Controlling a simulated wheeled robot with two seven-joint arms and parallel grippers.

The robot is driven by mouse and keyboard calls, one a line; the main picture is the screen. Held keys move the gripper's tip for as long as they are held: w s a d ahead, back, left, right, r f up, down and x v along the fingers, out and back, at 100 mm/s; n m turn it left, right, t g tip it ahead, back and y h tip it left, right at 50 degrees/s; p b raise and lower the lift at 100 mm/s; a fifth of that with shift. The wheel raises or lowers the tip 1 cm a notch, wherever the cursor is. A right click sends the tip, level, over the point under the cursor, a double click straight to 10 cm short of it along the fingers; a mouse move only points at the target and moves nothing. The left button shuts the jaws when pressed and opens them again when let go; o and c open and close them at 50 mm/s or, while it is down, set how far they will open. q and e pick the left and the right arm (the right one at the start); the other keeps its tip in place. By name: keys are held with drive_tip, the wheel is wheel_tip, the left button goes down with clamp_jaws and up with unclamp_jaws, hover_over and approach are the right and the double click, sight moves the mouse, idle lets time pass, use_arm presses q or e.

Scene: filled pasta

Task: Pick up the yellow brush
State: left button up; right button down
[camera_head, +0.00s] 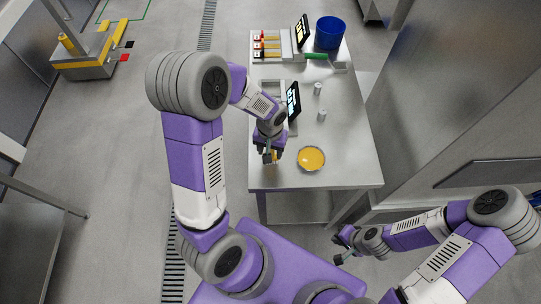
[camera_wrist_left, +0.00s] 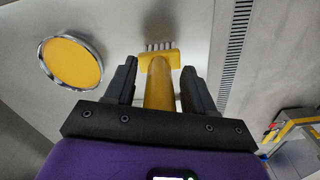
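The yellow brush (camera_wrist_left: 160,85) shows in the left wrist view, with its handle between the two fingers of my left gripper (camera_wrist_left: 158,82) and its bristled head beyond the fingertips. The fingers are apart, with a gap showing on each side of the handle. In the head view, my left gripper (camera_head: 270,155) is over the near left part of the table, and only a little yellow of the brush (camera_head: 274,156) shows there. My right gripper (camera_head: 341,247) is open and empty, beyond the table's near edge at the lower right.
A round bowl with yellow contents (camera_head: 311,159) stands right of my left gripper. The metal table (camera_head: 345,150) also holds two small white cylinders, dark screens, a green-handled tool (camera_head: 317,56) and a blue container (camera_head: 329,33). The table's right side is mostly clear.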

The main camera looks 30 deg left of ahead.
use_arm(q)
clamp_jaws()
drive_tip(key=shift+r, duration=0.1)
wheel_tip(320, 180, up, 10)
drive_tip(key=shift+f+p, duration=0.1)
drive_tip(key=shift+p, duration=0.7)
